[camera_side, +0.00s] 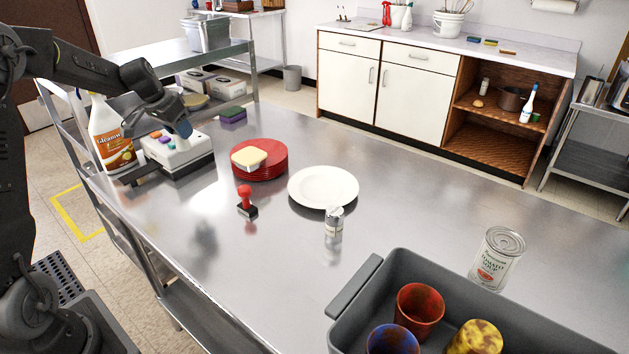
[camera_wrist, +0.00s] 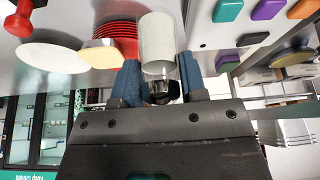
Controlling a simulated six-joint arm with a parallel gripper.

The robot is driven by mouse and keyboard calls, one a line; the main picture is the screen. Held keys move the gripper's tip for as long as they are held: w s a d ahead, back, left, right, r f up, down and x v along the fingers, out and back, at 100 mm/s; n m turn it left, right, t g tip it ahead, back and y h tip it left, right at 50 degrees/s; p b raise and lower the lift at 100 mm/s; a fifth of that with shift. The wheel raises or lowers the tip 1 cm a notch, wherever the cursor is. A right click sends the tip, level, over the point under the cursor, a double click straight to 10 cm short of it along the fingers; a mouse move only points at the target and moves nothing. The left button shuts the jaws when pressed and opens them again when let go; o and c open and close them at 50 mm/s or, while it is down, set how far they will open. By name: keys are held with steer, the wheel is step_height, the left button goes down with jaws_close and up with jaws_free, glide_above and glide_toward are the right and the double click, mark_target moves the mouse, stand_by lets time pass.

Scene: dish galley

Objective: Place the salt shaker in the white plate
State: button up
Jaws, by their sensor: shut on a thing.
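My gripper (camera_side: 185,131) is at the left, low over the white box with coloured buttons. In the wrist view its blue fingers (camera_wrist: 158,82) are shut on a pale cylinder (camera_wrist: 157,42) with a dark, shiny end towards the palm. It looks like a shaker, but no label shows and I cannot pick it out in the side view. A small pale shaker-like jar (camera_side: 334,224) stands upright on the steel table, just in front of the white plate (camera_side: 306,199). The plate is empty; it also shows in the wrist view (camera_wrist: 50,57).
A white box with coloured buttons (camera_side: 170,163) and a spray bottle (camera_side: 110,137) stand by my gripper. Red plates (camera_side: 266,171) bearing a butter-coloured tub (camera_side: 247,157) and a red stamp (camera_side: 246,201) lie between there and the plate. A grey bin (camera_side: 355,290) with cups and a can (camera_side: 497,258) are at right.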

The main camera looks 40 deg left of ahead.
steer(key=w+d+m+h, duration=0.2)
steer(key=w+d+m, duration=0.3)
steer(key=w+d, duration=0.45)
steer(key=m+h, duration=0.1)
steer(key=m, duration=0.2)
glide_above(316, 196)
step_height(316, 196, down, 7)
steer(key=shift+f+g, duration=0.3)
steer(key=shift+f, duration=1.45)
steer(key=shift+f, duration=0.15)
steer(key=o, duration=1)
steer(key=shift+c, duration=0.2)
